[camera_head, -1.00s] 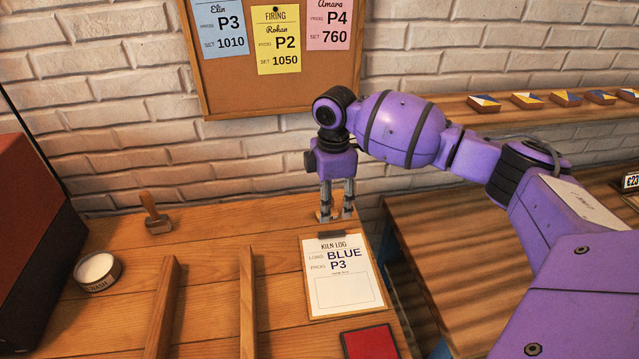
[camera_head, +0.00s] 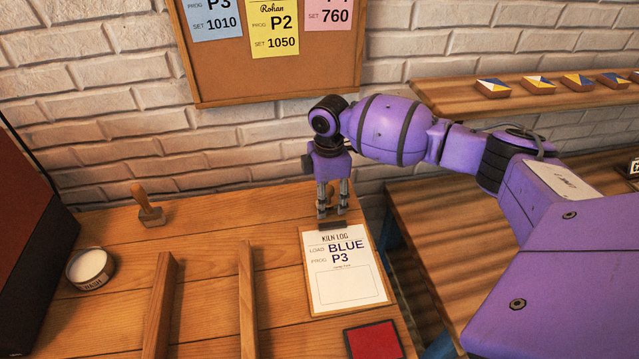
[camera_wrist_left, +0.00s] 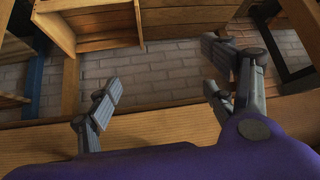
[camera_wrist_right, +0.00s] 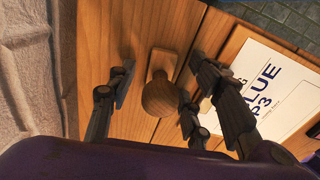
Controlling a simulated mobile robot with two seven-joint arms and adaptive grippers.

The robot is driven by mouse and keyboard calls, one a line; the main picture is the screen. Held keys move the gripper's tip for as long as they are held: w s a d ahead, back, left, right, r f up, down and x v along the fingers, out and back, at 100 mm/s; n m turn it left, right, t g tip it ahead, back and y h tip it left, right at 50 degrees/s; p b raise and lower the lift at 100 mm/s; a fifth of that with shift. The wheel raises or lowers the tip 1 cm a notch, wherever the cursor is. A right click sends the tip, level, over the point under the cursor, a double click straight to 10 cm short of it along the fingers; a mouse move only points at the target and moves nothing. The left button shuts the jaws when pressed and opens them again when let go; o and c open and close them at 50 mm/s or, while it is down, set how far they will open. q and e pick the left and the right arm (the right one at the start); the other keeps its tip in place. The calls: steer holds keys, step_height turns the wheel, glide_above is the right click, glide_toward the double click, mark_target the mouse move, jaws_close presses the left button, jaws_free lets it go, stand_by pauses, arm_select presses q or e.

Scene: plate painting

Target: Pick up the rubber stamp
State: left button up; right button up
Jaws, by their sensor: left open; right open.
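A wooden rubber stamp (camera_wrist_right: 160,97), with a round knob and a rectangular base, shows between the right fingers in the right wrist view. In the head view it is mostly hidden behind those fingers. My right gripper (camera_head: 332,212) points down just behind the clipboard, open, with a finger on each side of the stamp; I cannot tell whether they touch it. A second wooden stamp (camera_head: 149,207) stands at the back left of the table. My left gripper (camera_wrist_left: 163,85) is open and empty in the left wrist view, outside the head view.
A kiln log clipboard (camera_head: 345,295) lies close in front of my right gripper, with a red pad (camera_head: 374,341) nearer. Two wooden rails (camera_head: 247,300) and a round tub (camera_head: 90,268) are at left. The brick wall (camera_head: 250,150) is close behind.

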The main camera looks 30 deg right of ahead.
arm_select(q)
steer(key=shift+w+d+r, duration=0.1)
arm_select(e)
steer(key=shift+c, duration=0.5)
jaws_close()
arm_select(q)
steer(key=shift+w+d+r, duration=0.15)
steer(key=shift+w, duration=0.25)
steer(key=shift+s, duration=0.1)
arm_select(e)
steer(key=shift+r, duration=0.1)
steer(key=shift+r, duration=0.3)
step_height(320, 180, up, 2)
steer(key=shift+w+r, duration=0.1)
arm_select(q)
steer(key=shift+w+d+r+p, duration=0.1)
steer(key=shift+w+r+p, duration=0.1)
steer(key=shift+r+p, duration=0.6)
arm_select(e)
steer(key=s+a+r, duration=0.7)
steer(key=s+r, duration=0.3)
steer(key=s, duration=0.2)
steer(key=shift+a, duration=0.2)
